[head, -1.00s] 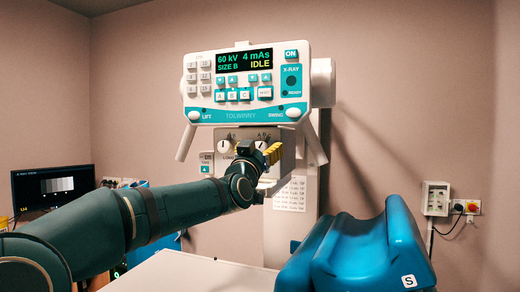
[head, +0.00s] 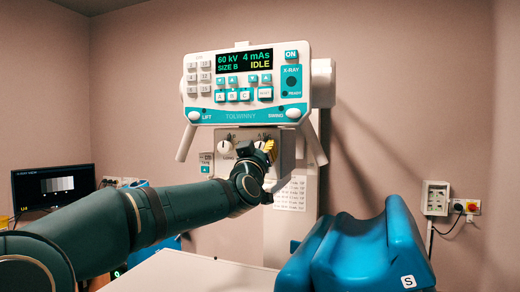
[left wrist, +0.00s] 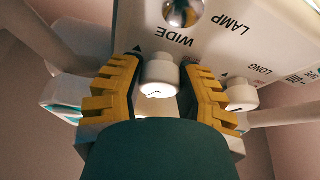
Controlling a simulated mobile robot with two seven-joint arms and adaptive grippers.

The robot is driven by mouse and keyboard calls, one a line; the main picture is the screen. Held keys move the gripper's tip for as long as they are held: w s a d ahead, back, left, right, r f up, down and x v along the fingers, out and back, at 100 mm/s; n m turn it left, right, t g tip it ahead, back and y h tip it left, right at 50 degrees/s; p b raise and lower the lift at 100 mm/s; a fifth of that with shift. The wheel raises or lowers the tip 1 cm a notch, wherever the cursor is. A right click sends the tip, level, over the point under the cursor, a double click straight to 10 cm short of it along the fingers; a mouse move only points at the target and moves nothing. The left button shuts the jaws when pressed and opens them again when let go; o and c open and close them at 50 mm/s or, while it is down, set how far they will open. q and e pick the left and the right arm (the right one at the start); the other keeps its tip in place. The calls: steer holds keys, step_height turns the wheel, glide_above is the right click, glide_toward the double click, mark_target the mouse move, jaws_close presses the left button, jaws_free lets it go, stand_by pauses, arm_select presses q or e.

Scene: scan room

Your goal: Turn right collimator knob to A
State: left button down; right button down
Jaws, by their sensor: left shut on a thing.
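The right collimator knob (left wrist: 160,72) is a short white cylinder, seen in the left wrist view beside the upside-down word WIDE. My left gripper (left wrist: 158,80) has its yellow fingers on both sides of this knob and is shut on it. In the head view the gripper (head: 268,150) covers the right knob, and part of the scale above it shows. I cannot read which letter the knob points to. The left collimator knob (head: 225,147), marked LONG, stands free; it also shows in the left wrist view (left wrist: 240,95). My right gripper is not in view.
The control panel (head: 245,117) hangs just above, its display (head: 243,60) reading 60 kV, 4 mAs, SIZE B, IDLE. Slanting handles (head: 186,142) flank the collimator. A blue cushion (head: 340,258) lies on the white table (head: 190,275) below. A monitor (head: 52,186) stands at the left.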

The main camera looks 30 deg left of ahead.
arm_select(q)
steer(key=n+y, duration=0.1)
steer(key=n, duration=0.1)
steer(key=n+g+p, duration=0.1)
steer(key=n, duration=0.1)
steer(key=n+y, duration=0.1)
steer(key=n, duration=0.1)
steer(key=shift+r+g+y+p, duration=0.25)
steer(key=shift+g+y+p, duration=0.05)
steer(key=shift+g, duration=0.1)
steer(key=shift+n+g+y+p, duration=0.6)
steer(key=shift+n+g+y, duration=0.1)
steer(key=shift+n, duration=1.2)
steer(key=c, duration=0.5)
jaws_free()
steer(key=shift+f, duration=0.1)
steer(key=shift+c, duration=0.2)
steer(key=shift+s+d+f, duration=0.1)
steer(key=v, duration=1.1)
steer(key=shift+s, duration=0.4)
